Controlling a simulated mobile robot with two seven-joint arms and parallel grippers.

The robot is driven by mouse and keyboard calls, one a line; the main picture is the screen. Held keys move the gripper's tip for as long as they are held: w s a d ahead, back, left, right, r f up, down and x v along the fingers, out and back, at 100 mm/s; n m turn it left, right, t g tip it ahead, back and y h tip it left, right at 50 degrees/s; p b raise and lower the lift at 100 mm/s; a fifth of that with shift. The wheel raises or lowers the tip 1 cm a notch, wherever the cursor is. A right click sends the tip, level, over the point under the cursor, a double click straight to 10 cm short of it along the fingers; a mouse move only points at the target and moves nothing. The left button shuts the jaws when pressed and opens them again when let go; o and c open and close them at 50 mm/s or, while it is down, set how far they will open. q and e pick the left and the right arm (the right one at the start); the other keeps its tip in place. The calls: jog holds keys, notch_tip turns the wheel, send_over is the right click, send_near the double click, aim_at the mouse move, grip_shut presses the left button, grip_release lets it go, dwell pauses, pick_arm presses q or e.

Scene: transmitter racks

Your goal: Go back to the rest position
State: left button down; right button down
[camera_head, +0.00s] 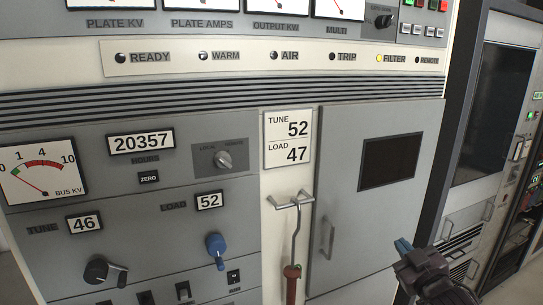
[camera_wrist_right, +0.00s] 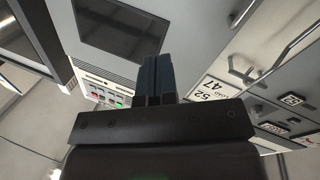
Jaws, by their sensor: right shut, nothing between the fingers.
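My right gripper (camera_head: 404,246) is at the lower right of the head view, in front of the rack's lower right edge. Its blue-grey fingers also show in the right wrist view (camera_wrist_right: 153,80), pressed together with nothing between them. It looks apart from the cabinet door and its handle, though the depth is hard to judge. My left gripper does not show in either view.
The grey transmitter rack (camera_head: 345,130) fills most of the head view. A blue knob (camera_head: 215,245), a black knob (camera_head: 97,270), a hanging red-handled hook (camera_head: 292,275) and a door handle (camera_head: 327,238) stick out. A second dark rack (camera_head: 490,120) stands at right.

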jog(key=s+a+f+m+g+h, duration=0.2)
jog(key=s+f+m+g, duration=0.3)
jog(key=s+f, duration=2.2)
jog(key=shift+f+m+g+h, duration=0.35)
jog(key=shift+m+g+h, duration=0.05)
jog(key=shift+g, duration=0.4)
